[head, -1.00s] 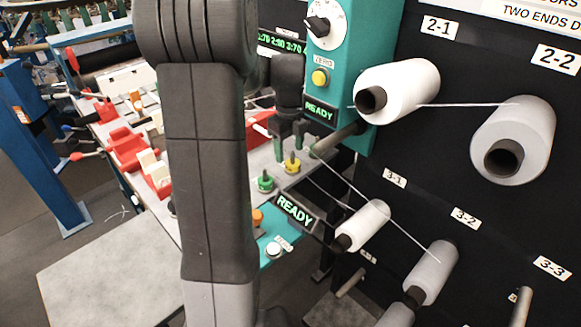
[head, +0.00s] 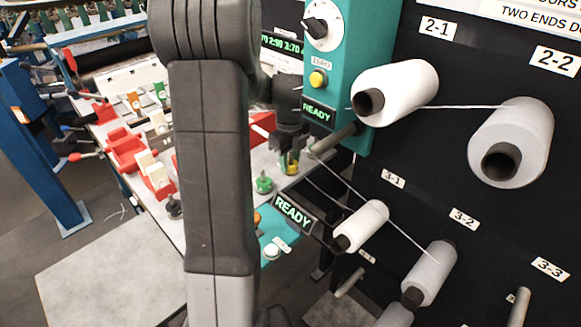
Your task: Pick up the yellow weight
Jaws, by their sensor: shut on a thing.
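The yellow weight (head: 292,169) is at the right end of the grey table top, below the teal control box. My gripper (head: 289,158) is directly above it, pointing down, with its fingers around the upper part of the weight. The gripper is shut on it. Only the lower part of the weight shows; the fingers hide the rest. I cannot tell whether its base is touching the table.
A green weight (head: 264,184) stands close by on the left. Thread lines and a white spool (head: 361,226) on the black rack are close on the right. A teal control box (head: 345,60) rises behind.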

